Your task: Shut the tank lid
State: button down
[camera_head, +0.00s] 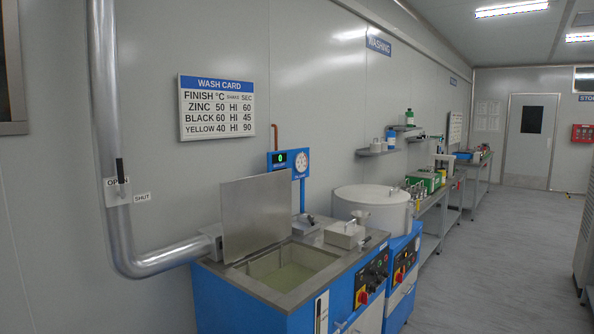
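The tank lid (257,215) is a flat grey metal panel. It stands raised, close to upright, at the back left of the tank opening. The tank (258,287) is set in the steel top of a blue cabinet (238,306). Its opening is uncovered and shows a pale greenish inside that looks like liquid. My gripper is not in view.
A large pipe (104,130) with a lever (119,170) marked OPEN and SHUT runs down at the left. A round white drum (372,207) stands behind the tank. Shelves and benches line the wall. Grey floor (500,250) is free at the right.

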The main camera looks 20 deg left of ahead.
aim_at(256, 210)
jog(key=z, duration=0.15)
jog(key=i, duration=1.45)
jog(key=u, duration=0.55)
jog(key=i, duration=1.1)
jog(key=u, duration=0.95)
